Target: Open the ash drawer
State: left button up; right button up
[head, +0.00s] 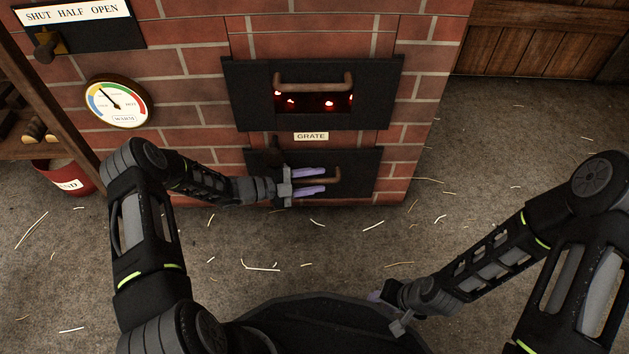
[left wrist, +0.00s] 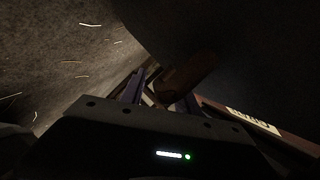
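The ash drawer (head: 358,182) is the lower black front in the brick furnace, under the GRATE label. Its brown handle (head: 333,180) sticks out; the front looks closed against the brick. My left gripper (head: 310,181) is at this handle, its lavender fingers apart, one above and one below the bar. In the left wrist view the brown handle (left wrist: 188,78) lies by the spread fingers of my left gripper (left wrist: 160,95), with a gap visible beside it. My right gripper (head: 388,309) is low over the floor, away from the furnace; its finger opening is unclear.
Above is a black grate front (head: 248,97) with a handle and glowing coals. A round gauge (head: 118,102) and a dark lever (head: 46,46) are at left. A red bucket (head: 66,178) stands by a wooden shelf. The straw-strewn floor (head: 480,160) at right is open.

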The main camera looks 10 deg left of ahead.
pick_arm(q)
jog(key=shift+c, duration=0.4)
grip_shut()
dwell(0.9)
